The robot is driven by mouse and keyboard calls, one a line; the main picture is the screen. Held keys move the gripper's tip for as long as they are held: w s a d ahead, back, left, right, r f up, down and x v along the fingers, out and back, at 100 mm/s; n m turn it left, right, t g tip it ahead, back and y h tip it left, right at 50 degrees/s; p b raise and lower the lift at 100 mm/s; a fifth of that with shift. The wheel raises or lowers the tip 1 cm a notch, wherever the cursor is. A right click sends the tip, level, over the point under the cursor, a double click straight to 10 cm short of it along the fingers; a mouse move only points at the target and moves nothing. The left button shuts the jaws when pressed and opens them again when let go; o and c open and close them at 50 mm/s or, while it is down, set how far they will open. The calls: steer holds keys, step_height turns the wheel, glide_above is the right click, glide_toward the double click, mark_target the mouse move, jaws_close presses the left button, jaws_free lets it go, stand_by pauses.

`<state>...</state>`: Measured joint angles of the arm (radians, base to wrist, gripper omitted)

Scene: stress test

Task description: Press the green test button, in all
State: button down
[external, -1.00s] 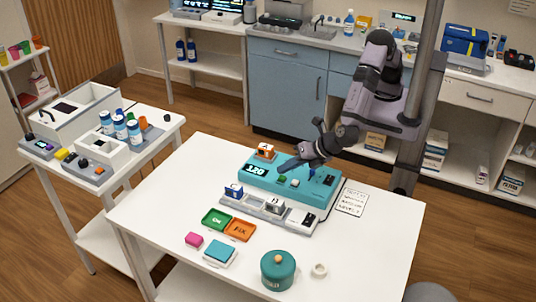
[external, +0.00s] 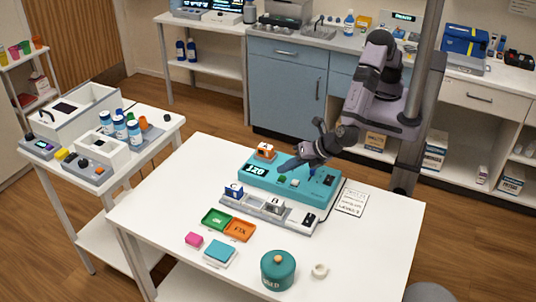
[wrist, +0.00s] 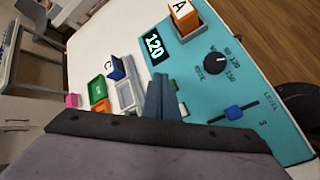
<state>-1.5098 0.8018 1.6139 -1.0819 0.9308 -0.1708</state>
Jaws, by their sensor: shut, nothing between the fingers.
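The teal test panel (external: 322,194) lies on the white table, with a display reading 120 (external: 255,170). The small green button (external: 282,180) is on its top face, beside a pale button (external: 295,183). My gripper (external: 281,168) is shut and empty, with its tips just above the panel near the green button; I cannot tell whether they touch. In the wrist view the shut fingers (wrist: 160,80) point over the panel (wrist: 205,85).
An orange block (external: 266,151) marked A stands at the panel's back edge. The panel also has a knob (wrist: 215,60) and a blue slider (wrist: 234,111). A grey rack (external: 236,205) with blocks lies in front. Green (external: 215,218) and orange trays and a teal pot (external: 278,271) are nearer.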

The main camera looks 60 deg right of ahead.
steer(key=shift+f, duration=0.15)
stand_by(0.6)
steer(key=shift+f+b, duration=0.3)
steer(key=shift+b, duration=0.15)
steer(key=shift+f+b, duration=0.45)
stand_by(0.7)
stand_by(0.3)
steer(key=shift+r+p, duration=0.65)
steer(key=shift+r, duration=0.25)
step_height(320, 180, up, 5)
steer(key=p, duration=0.3)
stand_by(0.9)
